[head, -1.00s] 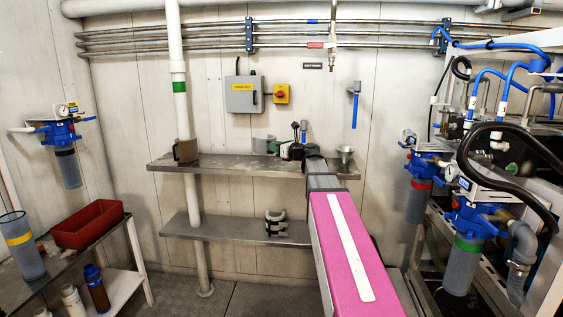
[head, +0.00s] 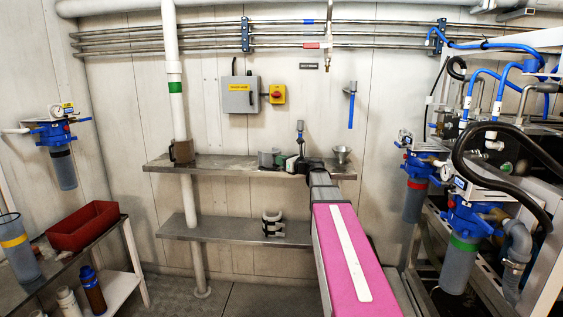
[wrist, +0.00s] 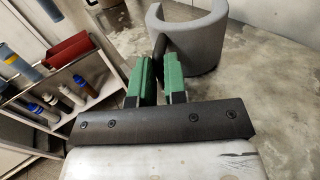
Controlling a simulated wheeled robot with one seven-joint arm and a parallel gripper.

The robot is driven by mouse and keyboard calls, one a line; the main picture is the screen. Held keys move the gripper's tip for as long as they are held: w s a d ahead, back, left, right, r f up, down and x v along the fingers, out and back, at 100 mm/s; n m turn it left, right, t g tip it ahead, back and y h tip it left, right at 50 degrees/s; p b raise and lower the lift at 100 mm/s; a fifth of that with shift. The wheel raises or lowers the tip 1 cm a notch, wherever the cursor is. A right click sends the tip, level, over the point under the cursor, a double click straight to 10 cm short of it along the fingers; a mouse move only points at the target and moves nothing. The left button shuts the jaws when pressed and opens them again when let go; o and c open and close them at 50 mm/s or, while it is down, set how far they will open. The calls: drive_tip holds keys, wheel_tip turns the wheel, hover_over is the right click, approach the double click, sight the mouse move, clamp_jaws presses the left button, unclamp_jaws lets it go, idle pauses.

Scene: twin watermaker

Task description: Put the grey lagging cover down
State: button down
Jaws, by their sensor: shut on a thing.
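The grey lagging cover (head: 265,158) is a curved, open shell at the upper metal shelf (head: 220,166). In the wrist view the cover (wrist: 203,42) is upright, with its lower edge at or very near the shelf surface (wrist: 270,90); I cannot tell if it bears fully on it. My gripper (head: 284,161), with green fingers (wrist: 155,76) in the wrist view, is shut on a dark tab at the cover's near left side. The fingertips partly hide the tab.
A brown mug (head: 182,152) stands left on the upper shelf and a metal funnel (head: 342,154) right. A grey shell with dark bands (head: 272,224) is on the lower shelf (head: 225,232). A white pipe (head: 174,110) runs in front. The shelf between mug and cover is clear.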

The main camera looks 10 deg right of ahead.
drive_tip(key=c, duration=1.2)
unclamp_jaws()
drive_tip(key=shift+o, duration=0.2)
drive_tip(key=v, duration=1.2)
drive_tip(key=s+a+f+n+g+h, duration=0.1)
drive_tip(key=s+a+f+n+g, duration=0.3)
drive_tip(key=f, duration=0.4)
drive_tip(key=s+a+f+n+g+h, duration=0.2)
drive_tip(key=s+a+f+n, duration=0.1)
drive_tip(key=a+f+n, duration=0.3)
drive_tip(key=s+a+f+n+g+h, duration=0.1)
drive_tip(key=s+a+f+n+g, duration=0.3)
drive_tip(key=f, duration=0.5)
drive_tip(key=s+f+n+g+h, duration=0.4)
drive_tip(key=s+f+n+h, duration=0.3)
drive_tip(key=s+f+n, duration=0.5)
drive_tip(key=shift+s+d+f+n, duration=0.25)
drive_tip(key=shift+s+n, duration=0.2)
drive_tip(key=shift+n, duration=0.75)
